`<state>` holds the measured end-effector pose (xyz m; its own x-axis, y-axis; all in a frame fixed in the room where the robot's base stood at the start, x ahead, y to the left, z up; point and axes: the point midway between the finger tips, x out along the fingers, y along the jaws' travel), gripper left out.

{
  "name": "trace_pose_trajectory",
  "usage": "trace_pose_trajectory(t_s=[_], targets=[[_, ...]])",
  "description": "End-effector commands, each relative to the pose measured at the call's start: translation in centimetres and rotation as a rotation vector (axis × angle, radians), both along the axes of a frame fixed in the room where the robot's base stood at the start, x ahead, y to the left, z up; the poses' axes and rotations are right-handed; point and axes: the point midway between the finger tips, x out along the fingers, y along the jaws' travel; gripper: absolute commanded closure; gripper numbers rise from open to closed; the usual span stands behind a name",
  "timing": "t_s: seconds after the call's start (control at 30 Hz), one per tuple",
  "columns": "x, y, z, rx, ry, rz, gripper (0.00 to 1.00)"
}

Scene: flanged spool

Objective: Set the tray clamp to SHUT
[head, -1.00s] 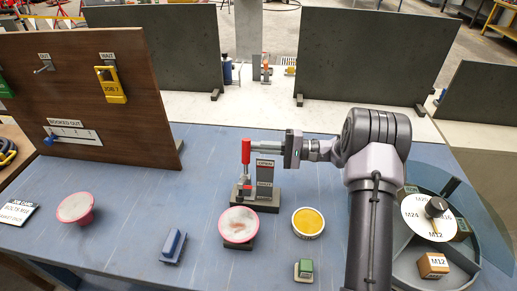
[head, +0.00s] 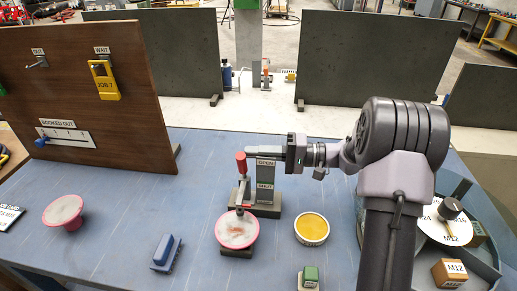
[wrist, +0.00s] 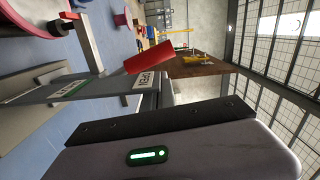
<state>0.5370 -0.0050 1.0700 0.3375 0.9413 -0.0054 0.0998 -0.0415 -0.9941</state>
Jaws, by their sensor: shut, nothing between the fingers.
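The tray clamp has a red handle (head: 241,163) on a grey lever, beside an upright plate (head: 265,176) marked OPEN at its top and SHUT lower down. Its dark base (head: 263,209) stands on the blue bench. The handle is near the OPEN label, leaning a little to the front. In the wrist view the red handle (wrist: 148,57) slants beside the OPEN label. My gripper (head: 254,150) reaches in from the right, its closed fingers at the handle's top; contact is hard to tell. A pink-flanged spool (head: 237,229) sits on a dark block in front of the clamp.
A yellow-filled round tin (head: 311,228), a green block (head: 309,277) and a blue block (head: 167,252) stand on the front bench. Another pink spool (head: 64,211) is at the left. A wooden board (head: 85,90) rises behind it. A round selector tray (head: 487,260) is at the right.

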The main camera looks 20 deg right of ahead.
Motion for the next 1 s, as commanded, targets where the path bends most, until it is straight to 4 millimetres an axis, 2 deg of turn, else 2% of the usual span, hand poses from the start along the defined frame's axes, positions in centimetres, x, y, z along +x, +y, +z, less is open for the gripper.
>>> trace_pose_trajectory(t_s=[0.43, 0.53, 0.67, 1.0], targets=[[0.0, 0.0, 0.0, 0.0, 0.001, 0.0, 1.0], [-0.2, -0.8, 0.1, 0.001, 0.001, -0.002, 1.0], [-1.1, -3.2, 0.2, 0.001, 0.001, -0.004, 1.0], [-4.0, -11.3, 0.3, 0.001, 0.002, -0.004, 1.0]])
